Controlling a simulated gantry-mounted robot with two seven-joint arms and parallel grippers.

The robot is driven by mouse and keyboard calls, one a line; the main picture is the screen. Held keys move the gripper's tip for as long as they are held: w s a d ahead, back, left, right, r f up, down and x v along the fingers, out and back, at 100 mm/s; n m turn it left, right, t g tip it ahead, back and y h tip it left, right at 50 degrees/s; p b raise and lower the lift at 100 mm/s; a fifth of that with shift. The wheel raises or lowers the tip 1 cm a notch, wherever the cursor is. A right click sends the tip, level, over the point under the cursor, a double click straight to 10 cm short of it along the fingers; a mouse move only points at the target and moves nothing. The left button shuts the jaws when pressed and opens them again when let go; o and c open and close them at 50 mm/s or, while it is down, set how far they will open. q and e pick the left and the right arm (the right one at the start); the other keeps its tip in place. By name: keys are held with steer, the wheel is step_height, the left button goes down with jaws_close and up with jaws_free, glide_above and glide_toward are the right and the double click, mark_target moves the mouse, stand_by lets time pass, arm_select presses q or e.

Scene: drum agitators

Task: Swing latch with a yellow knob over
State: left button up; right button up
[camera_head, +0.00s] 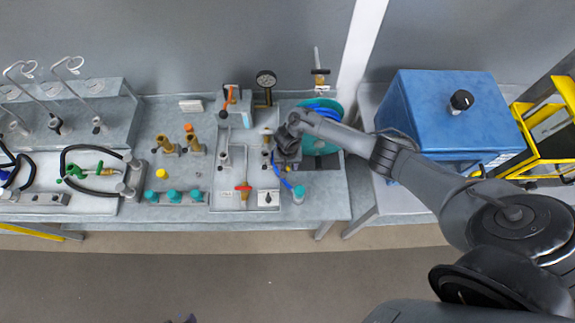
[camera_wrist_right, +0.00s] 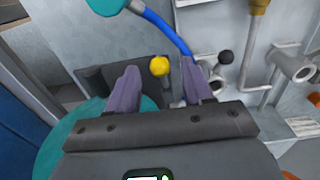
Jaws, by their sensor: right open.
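The yellow knob (camera_wrist_right: 159,66) of the latch shows in the right wrist view, near the middle, in front of a dark plate. My right gripper (camera_wrist_right: 162,80) is open, with one finger on each side of the knob in that picture. I cannot tell whether the knob is fully between the fingers or just beyond them. In the head view my right gripper (camera_head: 286,160) reaches down over the right end of the bench, and it hides most of the latch. My left gripper is not in view.
A blue hose (camera_wrist_right: 165,32) with a teal cap (camera_wrist_right: 104,5) runs close to the fingers. A teal drum (camera_head: 318,146) lies beside my gripper. A blue box (camera_head: 445,105) stands further right. Valves and pipes fill the bench to the left.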

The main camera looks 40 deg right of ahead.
step_height(320, 180, up, 8)
steer(key=shift+w+r, duration=0.1)
steer(key=shift+w, duration=0.05)
steer(key=shift+s+r, duration=0.2)
steer(key=shift+r, duration=0.2)
stand_by(0.4)
steer(key=shift+s+f, duration=0.1)
